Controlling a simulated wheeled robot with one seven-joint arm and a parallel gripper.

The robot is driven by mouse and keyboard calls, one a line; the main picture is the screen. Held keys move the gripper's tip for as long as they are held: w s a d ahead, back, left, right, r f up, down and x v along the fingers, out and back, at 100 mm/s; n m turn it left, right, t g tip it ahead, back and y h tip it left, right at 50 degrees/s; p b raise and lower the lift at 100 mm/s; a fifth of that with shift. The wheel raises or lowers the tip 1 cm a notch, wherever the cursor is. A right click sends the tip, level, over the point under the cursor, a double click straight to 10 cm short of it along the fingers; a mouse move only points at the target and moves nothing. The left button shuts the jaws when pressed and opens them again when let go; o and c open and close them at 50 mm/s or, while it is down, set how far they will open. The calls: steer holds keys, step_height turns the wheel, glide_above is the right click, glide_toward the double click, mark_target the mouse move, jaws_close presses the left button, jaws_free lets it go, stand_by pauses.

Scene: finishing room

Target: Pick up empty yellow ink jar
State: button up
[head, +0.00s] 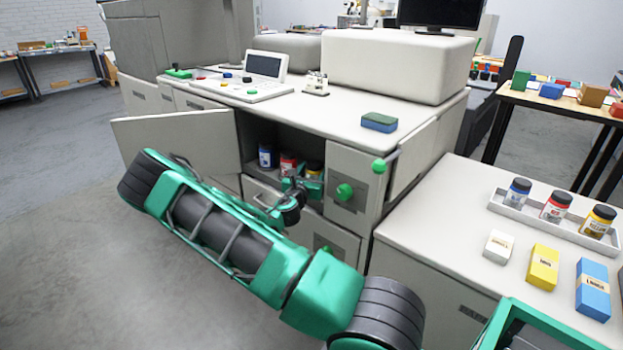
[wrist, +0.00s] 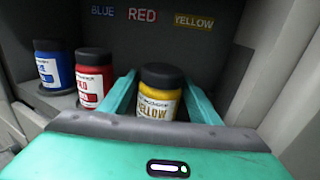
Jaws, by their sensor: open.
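In the wrist view, the yellow ink jar (wrist: 160,92) stands upright with a black lid, below the YELLOW label on the compartment's back wall. My gripper (wrist: 160,100) is open, with one green finger on each side of the yellow jar. I cannot tell whether the fingers touch it. In the head view, my gripper (head: 298,186) reaches into the open cabinet, and the yellow jar (head: 314,169) shows partly behind it. Whether the jar is empty cannot be seen.
A red jar (wrist: 93,77) and a blue jar (wrist: 54,68) stand left of the yellow jar. The compartment wall (wrist: 236,80) is close on the right. An open cabinet door (head: 175,140) is at left. A tray (head: 535,218) with three jars sits on the right counter.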

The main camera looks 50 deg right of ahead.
steer(key=c, duration=0.9)
